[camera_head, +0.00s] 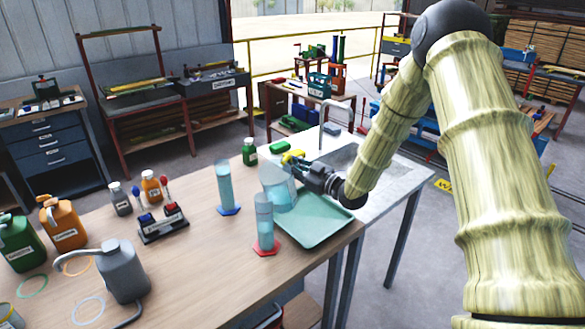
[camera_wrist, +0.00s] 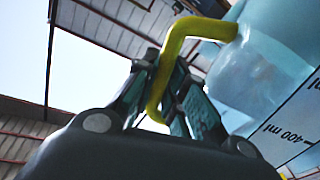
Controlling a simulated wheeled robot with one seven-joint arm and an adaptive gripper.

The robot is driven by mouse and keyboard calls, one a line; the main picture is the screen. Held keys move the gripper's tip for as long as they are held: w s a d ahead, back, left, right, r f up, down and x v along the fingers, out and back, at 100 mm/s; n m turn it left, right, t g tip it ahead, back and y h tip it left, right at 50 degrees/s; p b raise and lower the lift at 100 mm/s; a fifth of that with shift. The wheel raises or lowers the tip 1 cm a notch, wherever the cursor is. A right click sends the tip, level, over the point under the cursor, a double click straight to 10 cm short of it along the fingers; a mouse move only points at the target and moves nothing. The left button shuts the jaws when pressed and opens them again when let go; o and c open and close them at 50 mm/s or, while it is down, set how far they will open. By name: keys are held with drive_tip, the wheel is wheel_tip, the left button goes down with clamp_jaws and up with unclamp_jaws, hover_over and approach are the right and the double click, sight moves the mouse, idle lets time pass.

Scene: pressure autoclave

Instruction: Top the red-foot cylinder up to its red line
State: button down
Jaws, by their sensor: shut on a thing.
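The red-foot cylinder (camera_head: 265,224) stands upright on the wooden table beside the green tray, with bluish liquid in it. Its red line cannot be made out. My gripper (camera_head: 316,177) is shut on the yellow handle of a clear beaker (camera_head: 276,188), which holds blue liquid and appears tilted, just above and behind the red-foot cylinder. In the wrist view, the yellow handle (camera_wrist: 168,72) is between my fingers, and the beaker wall (camera_wrist: 262,65) shows a 400 ml mark. Whether liquid is flowing cannot be told.
A blue-foot cylinder (camera_head: 226,187) with blue liquid stands left of the beaker. The green tray (camera_head: 318,226) lies under my gripper. A sink (camera_head: 345,160) is behind.

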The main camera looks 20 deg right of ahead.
drive_tip(key=shift+s+a+r+n, duration=0.1)
drive_tip(key=shift+r+n, duration=0.3)
drive_tip(key=shift+r, duration=0.35)
drive_tip(key=shift+s+a+r+n, duration=0.15)
drive_tip(key=shift+r+n, duration=0.25)
drive_tip(key=shift+r, duration=0.35)
drive_tip(key=shift+s+a+r+n, duration=0.1)
drive_tip(key=shift+r+n, duration=0.3)
drive_tip(key=shift+r, duration=0.35)
drive_tip(key=shift+s+a+r+n+y+b, duration=0.2)
drive_tip(key=shift+r+n+y+b, duration=0.15)
drive_tip(key=shift+r+n+b, duration=0.5)
drive_tip(key=shift+s+a+r+n+y+b, duration=0.15)
drive_tip(key=shift+r+n+y+b, duration=0.25)
drive_tip(key=shift+n+b, duration=0.75)
drive_tip(key=shift+s+a+r+n+y+b, duration=0.1)
drive_tip(key=shift+s+a+r+n+b, duration=0.15)
drive_tip(key=shift+r+n+b, duration=0.35)
drive_tip(key=shift+s+a+r+n+y+b, duration=0.15)
drive_tip(key=shift+a+r+n+b, duration=0.2)
drive_tip(key=shift+n+b, duration=0.3)
drive_tip(key=shift+s+a+r+n+y+b, duration=0.1)
drive_tip(key=shift+s+a+r+n+b, duration=0.1)
drive_tip(key=shift+r+n+b, duration=0.45)
drive_tip(key=r+n+b, duration=0.1)
drive_tip(key=s+a+n+y+b, duration=0.1)
drive_tip(key=b, duration=0.1)
drive_tip(key=shift+s+a+r+n, duration=0.25)
drive_tip(key=shift+r+n, duration=0.15)
drive_tip(key=shift+b, duration=0.4)
